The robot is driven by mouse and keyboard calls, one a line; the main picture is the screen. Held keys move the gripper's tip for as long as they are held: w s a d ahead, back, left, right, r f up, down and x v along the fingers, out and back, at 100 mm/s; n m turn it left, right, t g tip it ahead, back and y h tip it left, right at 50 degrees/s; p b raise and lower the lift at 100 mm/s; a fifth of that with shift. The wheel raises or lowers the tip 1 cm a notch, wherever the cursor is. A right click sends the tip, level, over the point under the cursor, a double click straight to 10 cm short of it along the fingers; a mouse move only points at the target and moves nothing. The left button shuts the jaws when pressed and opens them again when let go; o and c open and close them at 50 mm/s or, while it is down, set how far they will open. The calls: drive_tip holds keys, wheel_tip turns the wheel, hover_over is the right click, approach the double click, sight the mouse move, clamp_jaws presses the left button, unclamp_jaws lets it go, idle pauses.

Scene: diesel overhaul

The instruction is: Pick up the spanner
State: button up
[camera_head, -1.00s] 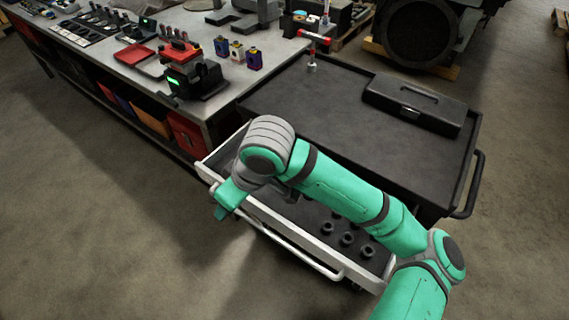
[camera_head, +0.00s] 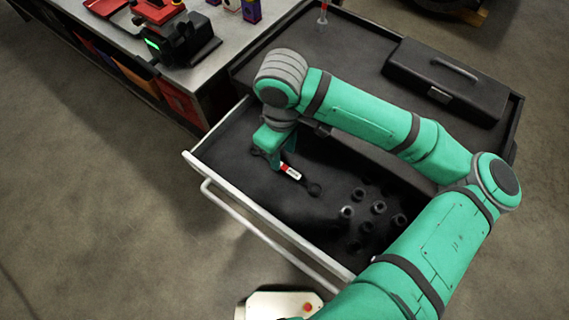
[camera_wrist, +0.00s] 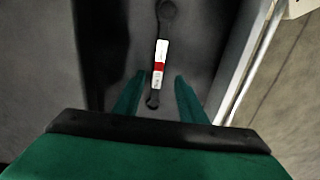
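The spanner (camera_head: 290,172) is dark with a white and red label and lies on the dark floor of the open drawer (camera_head: 228,176). It also shows in the wrist view (camera_wrist: 161,52), lying lengthwise, with its near end between my fingertips in the picture. My gripper (camera_head: 272,150) is over the drawer at the spanner's upper left end. In the wrist view my gripper (camera_wrist: 156,88) has its two green fingers apart, one on each side of the spanner, with gaps to it. I cannot tell how far above it the fingertips are.
Several dark sockets (camera_head: 361,210) stand in the drawer to the right of the spanner. The drawer's pale front wall (camera_head: 270,232) and its handle bar (camera_head: 262,243) edge the near side. A black toolbox (camera_head: 446,84) sits on the cart top (camera_head: 345,50). A workbench (camera_head: 228,38) stands at upper left.

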sight(285, 167)
drive_tip(key=shift+w+f, duration=0.15)
drive_tip(key=shift+f, duration=0.75)
drive_tip(key=f, duration=0.3)
drive_tip(key=shift+s+d+f, duration=0.2)
drive_tip(key=shift+d, duration=0.15)
drive_tip(key=shift+a+f, duration=0.15)
drive_tip(key=shift+f, duration=0.4)
clamp_jaws()
